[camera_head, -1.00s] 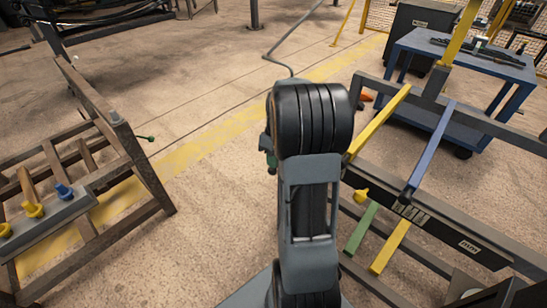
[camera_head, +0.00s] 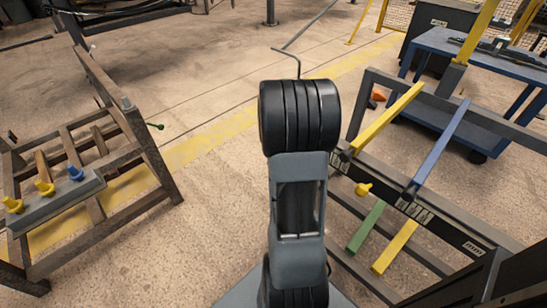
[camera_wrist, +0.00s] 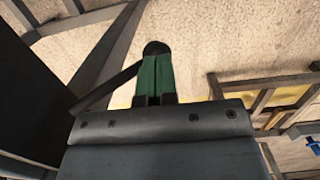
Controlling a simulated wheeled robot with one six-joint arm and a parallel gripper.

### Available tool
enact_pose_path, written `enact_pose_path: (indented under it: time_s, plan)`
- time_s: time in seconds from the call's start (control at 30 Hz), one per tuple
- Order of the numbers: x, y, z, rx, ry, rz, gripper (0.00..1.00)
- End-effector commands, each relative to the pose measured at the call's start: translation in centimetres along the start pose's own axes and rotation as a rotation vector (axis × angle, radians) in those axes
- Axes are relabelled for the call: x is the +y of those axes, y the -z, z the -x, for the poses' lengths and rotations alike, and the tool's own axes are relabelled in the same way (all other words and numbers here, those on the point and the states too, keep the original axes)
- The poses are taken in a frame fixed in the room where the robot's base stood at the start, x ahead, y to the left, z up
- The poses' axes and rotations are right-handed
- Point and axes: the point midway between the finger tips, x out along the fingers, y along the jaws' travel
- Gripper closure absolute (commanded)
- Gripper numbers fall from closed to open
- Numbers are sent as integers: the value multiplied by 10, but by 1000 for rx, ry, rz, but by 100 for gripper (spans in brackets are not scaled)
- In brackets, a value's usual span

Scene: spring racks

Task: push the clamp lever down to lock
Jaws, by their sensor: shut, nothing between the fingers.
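My gripper (camera_wrist: 155,78) shows in the wrist view as two green fingers side by side, shut with nothing between them. A dark rod, likely the clamp lever (camera_wrist: 108,87), slants up from the left toward the fingertips. A rounded black end shows just past the tips; I cannot tell whether it is the lever's knob or whether the fingers touch it. In the head view my own arm hides the gripper, and I cannot make out the clamp lever there.
A rack with yellow and blue bars (camera_head: 438,148) stands at right. A blue workbench (camera_head: 470,50) is behind. Open floor (camera_head: 205,215) lies between the left frame and my arm.

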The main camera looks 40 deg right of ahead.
Motion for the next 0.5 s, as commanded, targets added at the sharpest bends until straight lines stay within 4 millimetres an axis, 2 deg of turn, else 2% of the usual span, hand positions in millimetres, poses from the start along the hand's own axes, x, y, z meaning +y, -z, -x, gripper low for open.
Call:
enact_pose_path:
  time_s: [0.3, 0.5]
  plan:
    - [-3, 2, 3, 0, 0, 7, 100]
    - [-5, 1, 26, 1, 0, 8, 100]
